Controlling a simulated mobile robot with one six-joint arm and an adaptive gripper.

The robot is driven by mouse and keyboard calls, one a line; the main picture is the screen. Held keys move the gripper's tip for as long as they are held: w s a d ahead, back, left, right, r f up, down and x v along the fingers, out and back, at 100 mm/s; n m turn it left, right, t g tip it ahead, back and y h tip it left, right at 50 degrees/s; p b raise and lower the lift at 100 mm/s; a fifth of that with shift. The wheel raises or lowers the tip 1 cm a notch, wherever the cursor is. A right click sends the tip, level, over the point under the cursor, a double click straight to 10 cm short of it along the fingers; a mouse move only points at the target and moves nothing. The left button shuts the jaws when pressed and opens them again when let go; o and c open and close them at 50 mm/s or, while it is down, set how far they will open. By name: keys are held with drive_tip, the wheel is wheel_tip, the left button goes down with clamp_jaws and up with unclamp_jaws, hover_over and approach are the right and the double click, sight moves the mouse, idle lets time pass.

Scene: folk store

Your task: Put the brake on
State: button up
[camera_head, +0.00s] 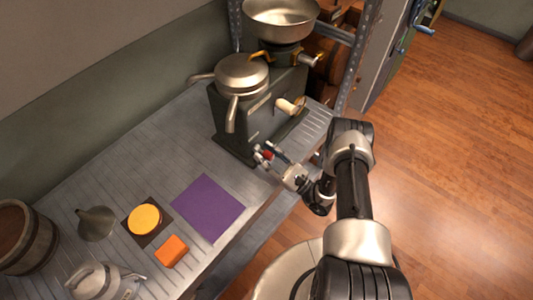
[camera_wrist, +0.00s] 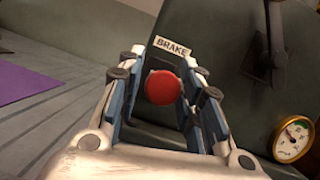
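The brake is a round red knob (camera_wrist: 162,87) below a white label reading BRAKE (camera_wrist: 172,47) on the dark machine. In the head view the red knob (camera_head: 267,155) shows small at the machine's lower front. My gripper (camera_head: 268,152) reaches in from the right, low by the machine base. In the wrist view my gripper (camera_wrist: 162,80) has its fingers parted, one on each side of the knob. I cannot tell whether either finger touches it. The knob's stem is hidden.
The machine (camera_head: 232,120) has a lidded pot, a metal bowl (camera_head: 281,18) and a pale handle (camera_head: 290,106). A round gauge (camera_wrist: 292,138) sits right of my fingers. A purple mat (camera_head: 208,208), orange block (camera_head: 172,251) and funnel (camera_head: 96,223) lie farther left.

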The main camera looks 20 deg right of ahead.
drive_tip(key=shift+o, duration=1)
drive_tip(key=shift+d, duration=0.1)
drive_tip(key=v, duration=1.2)
